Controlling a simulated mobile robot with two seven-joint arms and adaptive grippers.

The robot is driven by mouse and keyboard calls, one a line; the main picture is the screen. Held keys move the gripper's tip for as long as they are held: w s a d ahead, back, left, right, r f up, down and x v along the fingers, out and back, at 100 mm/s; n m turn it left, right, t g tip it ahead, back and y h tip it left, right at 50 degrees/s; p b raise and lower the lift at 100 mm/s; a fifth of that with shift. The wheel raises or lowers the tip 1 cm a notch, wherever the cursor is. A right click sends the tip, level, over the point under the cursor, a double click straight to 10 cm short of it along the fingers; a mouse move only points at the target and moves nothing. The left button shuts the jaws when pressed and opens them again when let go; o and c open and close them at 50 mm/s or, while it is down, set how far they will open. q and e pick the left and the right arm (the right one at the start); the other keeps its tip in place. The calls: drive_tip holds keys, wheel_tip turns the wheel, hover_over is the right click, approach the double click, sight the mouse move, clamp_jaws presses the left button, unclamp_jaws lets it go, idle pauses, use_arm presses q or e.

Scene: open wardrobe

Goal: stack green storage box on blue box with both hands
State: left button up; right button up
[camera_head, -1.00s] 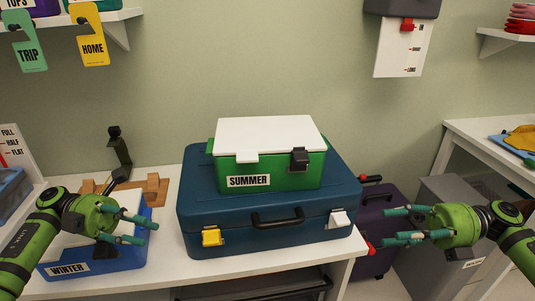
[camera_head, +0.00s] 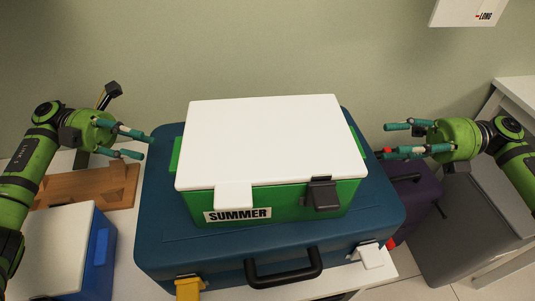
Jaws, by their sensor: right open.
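The green storage box (camera_head: 285,202) has a white lid and a SUMMER label. It sits on a dark blue suitcase (camera_head: 215,250) in the middle of the view. The blue box (camera_head: 98,262), with a white lid, stands on the table at the lower left, partly cut off by the picture edge. My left gripper (camera_head: 148,144) is open and empty, left of the green box and apart from it. My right gripper (camera_head: 388,140) is open and empty, right of the green box and apart from it.
A wooden rack (camera_head: 90,188) lies behind the blue box. A purple suitcase (camera_head: 418,195) stands on the floor right of the table. A grey cabinet (camera_head: 470,225) is at the right. A white card (camera_head: 466,12) hangs on the wall.

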sight(173, 152)
use_arm(q)
drive_tip(key=shift+s+r, duration=0.1)
drive_tip(key=shift+s, duration=0.15)
use_arm(e)
drive_tip(key=shift+s, duration=0.25)
use_arm(q)
drive_tip(key=shift+d, duration=0.55)
use_arm(e)
drive_tip(key=shift+a, duration=0.55)
use_arm(q)
drive_tip(key=shift+x, duration=3)
use_arm(e)
drive_tip(key=shift+s+a, duration=0.2)
drive_tip(key=shift+a, duration=2.75)
use_arm(q)
clamp_jaws()
use_arm(e)
drive_tip(key=c, duration=0.9)
clamp_jaws()
drive_tip(key=shift+r, duration=0.1)
